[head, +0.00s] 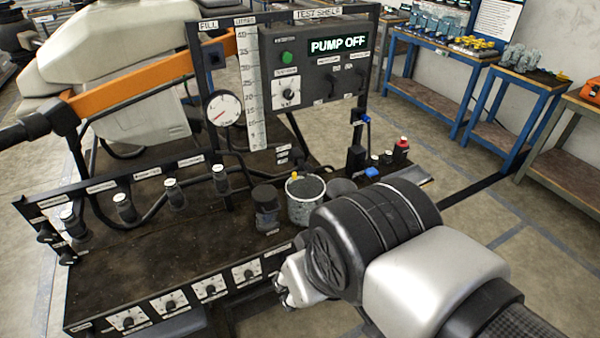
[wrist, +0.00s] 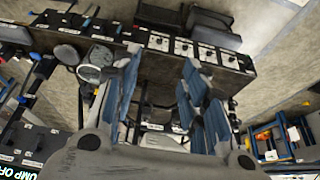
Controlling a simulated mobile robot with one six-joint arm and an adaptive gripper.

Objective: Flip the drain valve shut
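No label that I can read marks the drain valve for certain. A small blue handle (head: 365,118) sits on the right post of the test shelf. A second blue part (head: 372,172) lies low on the bench's right side, beside dark fittings and a red-topped one. I cannot tell whether either is the drain valve, or how it is turned. My gripper (wrist: 160,68) is open and empty in the wrist view, its blue-padded fingers wide apart above the bench. In the head view it shows only partly, at the bench's front edge, and my arm hides what is behind it.
The panel's display (head: 338,45) reads PUMP OFF. A pressure gauge (head: 224,109) stands left of the ruler scale (head: 250,85). A white bucket (head: 305,205) and a dark jar (head: 266,208) stand near my gripper. Several dials line the front edge.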

